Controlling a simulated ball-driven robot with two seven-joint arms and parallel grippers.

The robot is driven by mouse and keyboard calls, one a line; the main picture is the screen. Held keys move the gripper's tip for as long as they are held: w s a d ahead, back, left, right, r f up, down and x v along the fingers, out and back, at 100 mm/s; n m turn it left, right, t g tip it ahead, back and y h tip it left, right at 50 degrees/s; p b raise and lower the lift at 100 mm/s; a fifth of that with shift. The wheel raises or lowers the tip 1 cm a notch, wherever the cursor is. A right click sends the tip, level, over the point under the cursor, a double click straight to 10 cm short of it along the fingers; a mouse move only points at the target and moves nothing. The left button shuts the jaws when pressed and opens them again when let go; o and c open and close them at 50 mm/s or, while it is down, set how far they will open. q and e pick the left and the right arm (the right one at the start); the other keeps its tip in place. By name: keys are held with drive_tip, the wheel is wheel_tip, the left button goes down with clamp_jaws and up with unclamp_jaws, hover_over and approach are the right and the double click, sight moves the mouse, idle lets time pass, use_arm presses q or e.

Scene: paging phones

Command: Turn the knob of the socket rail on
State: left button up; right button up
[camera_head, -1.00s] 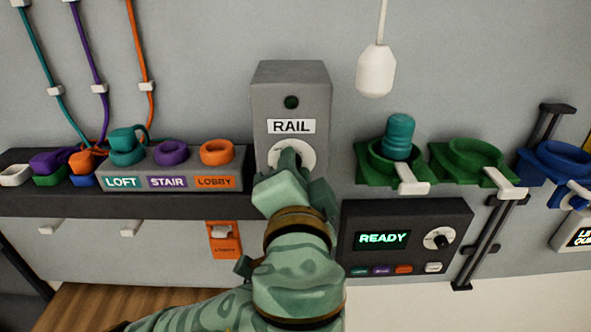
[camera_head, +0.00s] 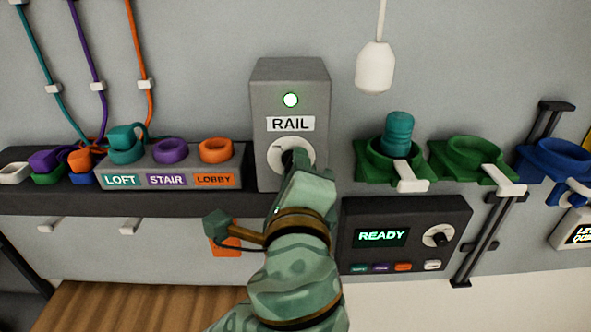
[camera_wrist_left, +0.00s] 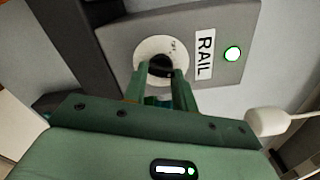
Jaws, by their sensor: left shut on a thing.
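The socket rail's grey box (camera_head: 262,105) stands in the middle of the head view with the label RAIL (camera_head: 290,124). In the left wrist view the two green fingers (camera_wrist_left: 160,82) sit on either side of the black knob (camera_wrist_left: 160,66). The lit lamp (camera_wrist_left: 232,54) shows there too. My right gripper is not in view.
To the left, a shelf (camera_head: 130,203) carries the LOFT, STAIR and LOBBY sockets (camera_head: 170,170) with coloured rings. To the right are green holders (camera_head: 470,160), one with a teal cylinder (camera_head: 398,135), and a panel reading READY (camera_head: 382,236). A white pendant (camera_head: 375,67) hangs above.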

use_arm(q)
drive_tip(key=shift+a+f+m, duration=0.1)
drive_tip(key=shift+m, duration=2.1)
drive_tip(key=o, duration=1)
drive_tip(key=shift+w, duration=0.1)
drive_tip(key=shift+f, duration=0.1)
